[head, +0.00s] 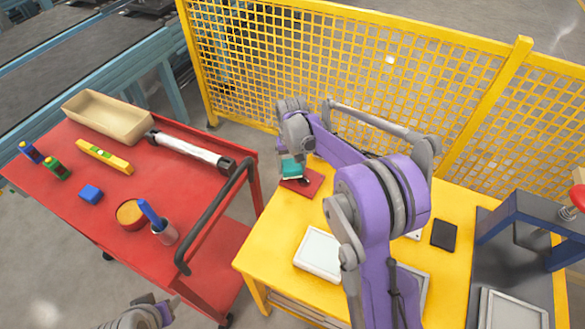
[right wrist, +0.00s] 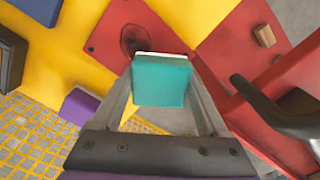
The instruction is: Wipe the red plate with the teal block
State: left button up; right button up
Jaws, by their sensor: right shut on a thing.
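The teal block (head: 292,168) is in my right gripper (head: 297,165), over the far left corner of the yellow table. In the right wrist view the block (right wrist: 161,82) sits between the two fingers, with a pale layer along its far edge. The red plate (head: 311,186) lies flat on the table just below the block. In the right wrist view the plate (right wrist: 108,38) carries a dark smudge (right wrist: 136,38) right beyond the block. I cannot tell whether block and plate touch. My left gripper (head: 164,308) shows partly at the bottom edge; its jaws are unclear.
The yellow table (head: 273,238) also holds a white tray (head: 318,254) and a dark flat item (head: 444,234). A red cart (head: 110,222) with several items and a black handle (head: 215,215) stands left, across a narrow gap. A yellow mesh fence (head: 390,60) stands behind.

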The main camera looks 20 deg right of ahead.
aim_at(293, 165)
jog(key=r, duration=0.1)
jog(key=r+p, duration=0.1)
jog(key=r, duration=0.1)
jog(key=shift+s+d, duration=0.2)
jog(key=shift+r+p, duration=0.4)
jog(key=shift+r, duration=0.25)
jog(key=shift+r+p, duration=0.45)
jog(key=shift+r, duration=0.6)
pick_arm(q)
jog(key=r, duration=0.4)
jog(key=shift+w+d, duration=0.1)
jog(key=shift+w, duration=0.2)
jog(key=shift+f, duration=0.1)
